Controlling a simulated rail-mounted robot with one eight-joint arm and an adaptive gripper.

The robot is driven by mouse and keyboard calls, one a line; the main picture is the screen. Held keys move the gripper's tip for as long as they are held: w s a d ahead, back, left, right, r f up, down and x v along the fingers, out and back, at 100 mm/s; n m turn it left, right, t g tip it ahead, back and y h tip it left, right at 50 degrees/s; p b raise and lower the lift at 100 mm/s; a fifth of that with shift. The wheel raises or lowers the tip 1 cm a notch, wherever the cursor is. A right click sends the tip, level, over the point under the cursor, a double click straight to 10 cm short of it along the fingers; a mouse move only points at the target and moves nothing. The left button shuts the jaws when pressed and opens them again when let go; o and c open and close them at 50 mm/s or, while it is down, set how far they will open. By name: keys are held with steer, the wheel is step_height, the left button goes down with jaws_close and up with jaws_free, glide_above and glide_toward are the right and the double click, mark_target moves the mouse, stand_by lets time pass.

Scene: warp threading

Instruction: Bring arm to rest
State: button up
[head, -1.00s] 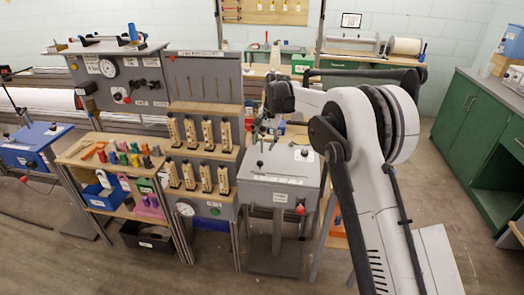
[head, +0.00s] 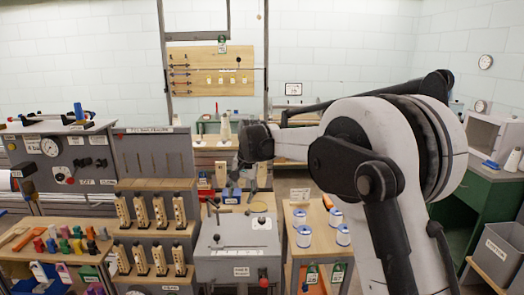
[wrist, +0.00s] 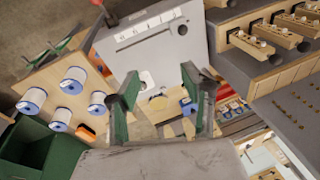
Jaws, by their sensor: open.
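My gripper (head: 251,182) hangs fingers-down from my folded arm in the head view, above and behind the grey control box (head: 238,262). In the wrist view, the two green-padded fingers of my gripper (wrist: 158,82) stand wide apart with nothing between them. The grey control box (wrist: 150,38) lies beyond the fingertips there. My arm hides part of the right side of the head view.
A wooden table with several white-and-blue spools (head: 303,236) stands right of the box. A rack of wooden clamps (head: 158,210) stands left, near a shelf of coloured spools (head: 72,243). A green cabinet (head: 483,207) is at right.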

steer(key=s+d+r+t, duration=0.1)
steer(key=s+d+r, duration=0.5)
steer(key=s+d, duration=0.35)
steer(key=s+d+r+t, duration=0.2)
steer(key=s+d+r, duration=0.3)
steer(key=s+d, duration=0.4)
steer(key=s+d+f, duration=0.2)
steer(key=s+d, duration=0.1)
steer(key=s, duration=0.5)
steer(key=s+d+f+n+t+h, duration=0.1)
steer(key=s+d+f, duration=0.2)
steer(key=s, duration=0.5)
steer(key=s+d+f+t+h, duration=0.1)
steer(key=s+d+f, duration=0.2)
steer(key=s, duration=0.5)
steer(key=shift+s+d+n, duration=0.15)
steer(key=shift+d+n, duration=0.15)
steer(key=shift+c, duration=0.5)
